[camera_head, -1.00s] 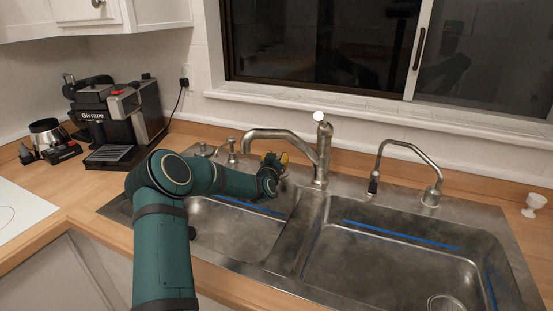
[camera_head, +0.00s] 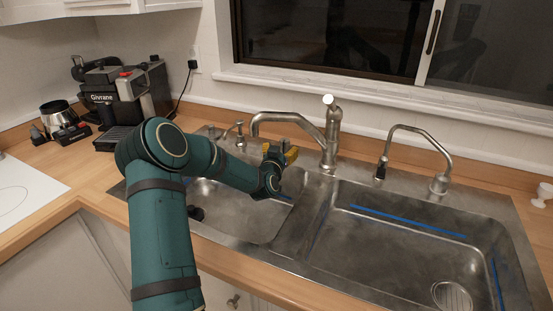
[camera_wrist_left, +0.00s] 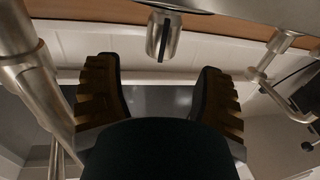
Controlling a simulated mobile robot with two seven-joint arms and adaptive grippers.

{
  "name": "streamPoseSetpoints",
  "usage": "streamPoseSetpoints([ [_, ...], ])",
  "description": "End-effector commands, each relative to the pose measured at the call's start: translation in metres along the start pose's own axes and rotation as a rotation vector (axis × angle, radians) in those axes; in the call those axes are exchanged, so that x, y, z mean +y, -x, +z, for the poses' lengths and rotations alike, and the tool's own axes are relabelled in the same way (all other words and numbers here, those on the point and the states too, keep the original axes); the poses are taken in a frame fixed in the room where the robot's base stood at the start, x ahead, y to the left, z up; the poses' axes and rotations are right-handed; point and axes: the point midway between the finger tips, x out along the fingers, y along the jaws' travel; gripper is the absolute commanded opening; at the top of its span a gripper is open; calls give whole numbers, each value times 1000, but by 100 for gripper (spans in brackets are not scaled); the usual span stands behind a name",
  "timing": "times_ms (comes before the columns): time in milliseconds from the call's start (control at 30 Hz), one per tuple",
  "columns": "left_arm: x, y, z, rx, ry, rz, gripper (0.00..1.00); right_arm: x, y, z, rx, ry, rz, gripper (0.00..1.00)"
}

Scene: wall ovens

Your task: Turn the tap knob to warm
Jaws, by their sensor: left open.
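The main metal tap (camera_head: 333,135) stands on the sink deck between the two basins, its spout reaching left. A knob with a bright white end (camera_head: 328,99) is at its top. My left gripper (camera_head: 283,153), with yellow-brown fingers, is left of the tap body, under the spout and apart from the body. In the left wrist view its fingers (camera_wrist_left: 158,85) are spread with nothing gripped between them. There, large metal tap parts (camera_wrist_left: 35,85) stand at the left, and a short slotted metal cylinder (camera_wrist_left: 163,38) lies beyond the fingers. My right gripper is out of view.
A soap dispenser (camera_head: 239,134) stands left of the spout. A thinner curved tap (camera_head: 441,180) is at the right. The right basin (camera_head: 390,245) is empty.

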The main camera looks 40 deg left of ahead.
Motion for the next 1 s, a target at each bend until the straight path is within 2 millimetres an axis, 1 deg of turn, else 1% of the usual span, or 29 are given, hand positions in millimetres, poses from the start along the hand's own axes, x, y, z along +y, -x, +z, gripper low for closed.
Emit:
streamPoseSetpoints([
  [33,0,10,0,-2,-3,1,69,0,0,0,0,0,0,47],
  [200,0,38,0,-1,-3,0,69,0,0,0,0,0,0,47],
  [300,0,49,0,-1,-3,0,69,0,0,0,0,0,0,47],
  [400,0,56,0,0,-1,-1,69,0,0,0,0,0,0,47],
  [567,0,60,0,0,0,0,69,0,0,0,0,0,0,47],
  [1000,0,59,0,0,0,-1,69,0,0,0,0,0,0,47],
])
